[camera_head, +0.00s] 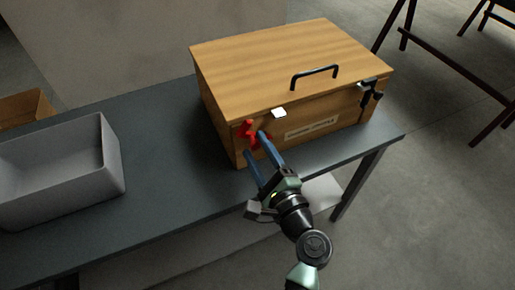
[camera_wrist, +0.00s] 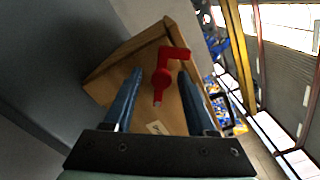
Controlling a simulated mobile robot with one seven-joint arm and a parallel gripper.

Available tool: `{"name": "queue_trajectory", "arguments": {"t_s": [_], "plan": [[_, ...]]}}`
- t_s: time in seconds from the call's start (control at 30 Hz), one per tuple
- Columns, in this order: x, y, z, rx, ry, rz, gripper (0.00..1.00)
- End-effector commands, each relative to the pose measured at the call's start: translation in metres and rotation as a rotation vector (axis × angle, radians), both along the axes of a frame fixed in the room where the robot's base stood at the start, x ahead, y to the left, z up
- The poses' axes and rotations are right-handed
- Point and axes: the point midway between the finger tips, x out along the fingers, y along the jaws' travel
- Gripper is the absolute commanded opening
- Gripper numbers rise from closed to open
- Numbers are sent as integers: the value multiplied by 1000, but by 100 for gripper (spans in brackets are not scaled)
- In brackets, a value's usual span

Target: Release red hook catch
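The red hook catch (camera_head: 248,131) is on the left part of the front face of a wooden box (camera_head: 225,107). In the wrist view the catch (camera_wrist: 163,74) shows a bent upper arm pointing right and a narrow lower end. My gripper (camera_head: 256,146) is open, with two long blue fingers pointing at the box front. In the wrist view the fingers (camera_wrist: 160,76) lie on either side of the catch, with a visible gap on each side. I cannot tell how deep the fingertips reach. In the head view the fingers hide part of the catch.
A black latch (camera_head: 371,92) is at the right of the box front. A grey bin (camera_head: 110,165) stands left on the dark table (camera_head: 180,185), with bare tabletop between.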

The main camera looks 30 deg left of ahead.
Motion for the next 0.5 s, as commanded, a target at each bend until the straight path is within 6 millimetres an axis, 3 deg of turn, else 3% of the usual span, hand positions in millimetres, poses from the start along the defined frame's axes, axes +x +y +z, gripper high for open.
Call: {"name": "queue_trajectory", "arguments": {"t_s": [0.27,0.5], "plan": [[-1,-2,1,1,-1,-1,56],[-23,-33,1,2,1,-6,56]]}}
